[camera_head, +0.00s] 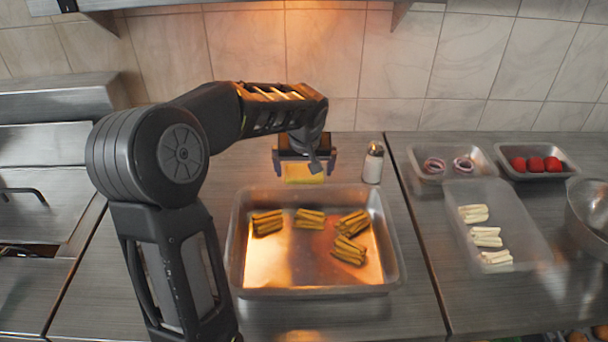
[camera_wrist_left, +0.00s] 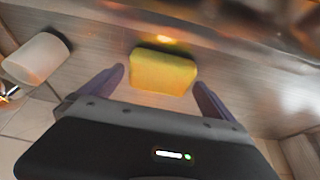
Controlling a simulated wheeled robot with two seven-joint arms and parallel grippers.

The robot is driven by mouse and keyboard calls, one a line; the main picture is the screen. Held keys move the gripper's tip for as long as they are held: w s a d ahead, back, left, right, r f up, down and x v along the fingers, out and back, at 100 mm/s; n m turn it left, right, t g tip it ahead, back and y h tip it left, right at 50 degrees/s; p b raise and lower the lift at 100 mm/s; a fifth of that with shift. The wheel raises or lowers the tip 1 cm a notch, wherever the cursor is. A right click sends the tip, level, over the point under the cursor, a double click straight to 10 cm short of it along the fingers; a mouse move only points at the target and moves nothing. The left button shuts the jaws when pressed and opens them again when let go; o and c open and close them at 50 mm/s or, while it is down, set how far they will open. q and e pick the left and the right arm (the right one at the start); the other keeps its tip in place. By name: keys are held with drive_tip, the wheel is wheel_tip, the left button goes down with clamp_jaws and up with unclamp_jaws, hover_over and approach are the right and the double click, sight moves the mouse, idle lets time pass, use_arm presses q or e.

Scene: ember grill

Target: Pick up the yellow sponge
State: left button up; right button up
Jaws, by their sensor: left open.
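The yellow sponge (camera_head: 303,173) lies on the counter behind the metal tray, near the tiled wall. It also shows in the left wrist view (camera_wrist_left: 162,72), between and a little beyond my fingertips. My left gripper (camera_head: 304,160) points down over the sponge with its fingers apart, one on each side. In the left wrist view the fingers of the gripper (camera_wrist_left: 158,78) do not appear to touch the sponge. The top of the sponge is partly hidden by the gripper in the head view. My right gripper does not show.
A metal tray (camera_head: 240,272) with several green-yellow pieces lies just in front of the sponge. A shaker (camera_head: 373,163) stands close to its right. Containers of onion (camera_head: 435,165), red items (camera_head: 537,163) and white strips (camera_head: 486,238) are further right.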

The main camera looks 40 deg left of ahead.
use_arm(q)
drive_tip(key=shift+c, duration=0.3)
drive_tip(key=c, duration=1.1)
